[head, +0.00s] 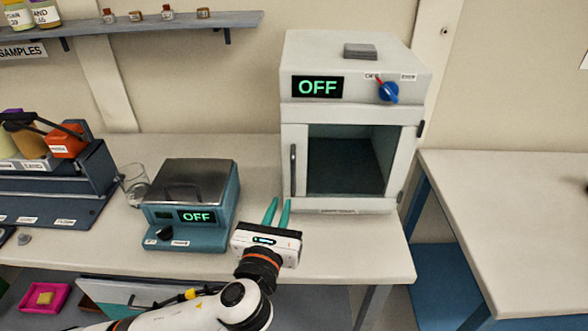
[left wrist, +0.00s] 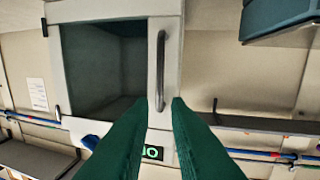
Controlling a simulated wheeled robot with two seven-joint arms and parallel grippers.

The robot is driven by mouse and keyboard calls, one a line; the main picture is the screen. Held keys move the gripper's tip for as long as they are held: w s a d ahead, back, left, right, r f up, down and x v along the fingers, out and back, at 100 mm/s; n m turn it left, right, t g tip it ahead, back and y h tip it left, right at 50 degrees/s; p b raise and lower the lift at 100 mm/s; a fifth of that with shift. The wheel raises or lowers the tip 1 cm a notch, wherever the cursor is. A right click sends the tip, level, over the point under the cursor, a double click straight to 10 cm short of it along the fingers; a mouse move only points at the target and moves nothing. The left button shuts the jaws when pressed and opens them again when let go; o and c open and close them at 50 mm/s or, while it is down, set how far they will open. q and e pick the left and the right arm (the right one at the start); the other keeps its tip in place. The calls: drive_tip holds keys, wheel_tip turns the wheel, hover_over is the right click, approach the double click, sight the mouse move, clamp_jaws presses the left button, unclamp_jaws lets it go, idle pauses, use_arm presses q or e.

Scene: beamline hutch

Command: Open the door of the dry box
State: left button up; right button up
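The dry box (head: 355,60) is a white cabinet at the back of the bench, with a green OFF display and a blue knob. Its door (head: 398,165), with a dark window, looks shut. The grey upright handle (head: 293,170) is on the door's left side, and hinges show on the right. My left gripper (head: 277,207) is in front of and below the handle, its green fingers apart and empty. In the left wrist view, which is upside down, the handle (left wrist: 161,70) lines up with the gap between the fingertips (left wrist: 160,101); contact is not visible. My right gripper is out of view.
A teal instrument (head: 190,205) with a steel top and an OFF display stands left of my gripper, beside a glass beaker (head: 134,185). A dark rack (head: 60,180) is farther left. The bench (head: 350,250) before the dry box is clear. A gap separates it from the right table (head: 520,210).

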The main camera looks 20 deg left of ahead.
sight(292, 172)
use_arm(q)
drive_tip(key=w, duration=0.4)
drive_tip(key=w+p, duration=0.1)
drive_tip(key=w, duration=0.3)
drive_tip(key=w+a, duration=0.1)
drive_tip(key=w, duration=0.2)
drive_tip(key=shift+w+r, duration=0.1)
drive_tip(key=shift+w, duration=0.3)
drive_tip(key=shift+c, duration=0.4)
clamp_jaws()
